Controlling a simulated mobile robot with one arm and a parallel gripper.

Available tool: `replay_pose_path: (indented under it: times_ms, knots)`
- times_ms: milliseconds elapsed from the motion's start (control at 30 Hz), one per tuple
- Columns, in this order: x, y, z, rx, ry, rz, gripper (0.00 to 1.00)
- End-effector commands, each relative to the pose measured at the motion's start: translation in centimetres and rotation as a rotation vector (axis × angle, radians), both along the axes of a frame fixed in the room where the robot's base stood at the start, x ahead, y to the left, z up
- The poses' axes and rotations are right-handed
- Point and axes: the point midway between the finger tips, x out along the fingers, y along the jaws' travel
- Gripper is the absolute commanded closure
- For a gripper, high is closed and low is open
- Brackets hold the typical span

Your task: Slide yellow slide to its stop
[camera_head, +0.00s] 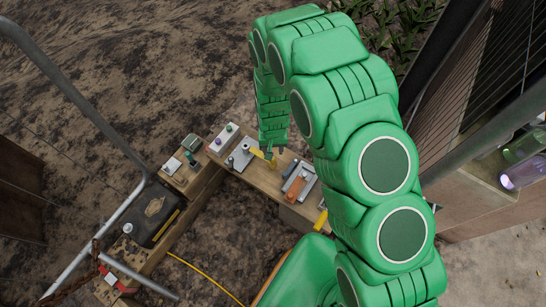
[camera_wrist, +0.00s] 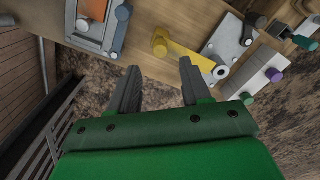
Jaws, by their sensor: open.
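The yellow slide (camera_wrist: 187,55) lies on the wooden bench. It is a flat yellow bar with a round knob at its left end in the wrist view. Its other end reaches a grey block (camera_wrist: 228,42) with a pale cylinder beside it. The slide also shows in the head view (camera_head: 257,153), partly covered by my gripper. My gripper (camera_wrist: 160,64) is open and empty. In the wrist view its two fingers are apart, with the knob showing beyond the gap between them. Whether a finger touches the slide cannot be told.
A grey frame with an orange part (camera_head: 296,186) and a blue bar stands to the right on the bench (camera_head: 262,181). A white block with a purple knob (camera_wrist: 252,76) and dark green-handled parts are on the slide's other side. A black case (camera_head: 153,213) lies at left.

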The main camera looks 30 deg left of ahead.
Motion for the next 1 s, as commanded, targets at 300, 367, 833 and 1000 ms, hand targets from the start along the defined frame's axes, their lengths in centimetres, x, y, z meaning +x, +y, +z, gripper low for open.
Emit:
replay_pose_path:
  times_ms: [300,367,833,1000]
  knots:
    - [0.0,-0.1,-2.6,-0.001,0.001,-0.001,0.52]
    - [0.0,-0.1,-3.2,-0.001,0.001,-0.001,0.52]
    - [0.1,0.0,-7.0,0.002,-0.001,-0.001,0.52]
    - [0.1,0.0,-7.2,0.001,-0.002,-0.001,0.52]
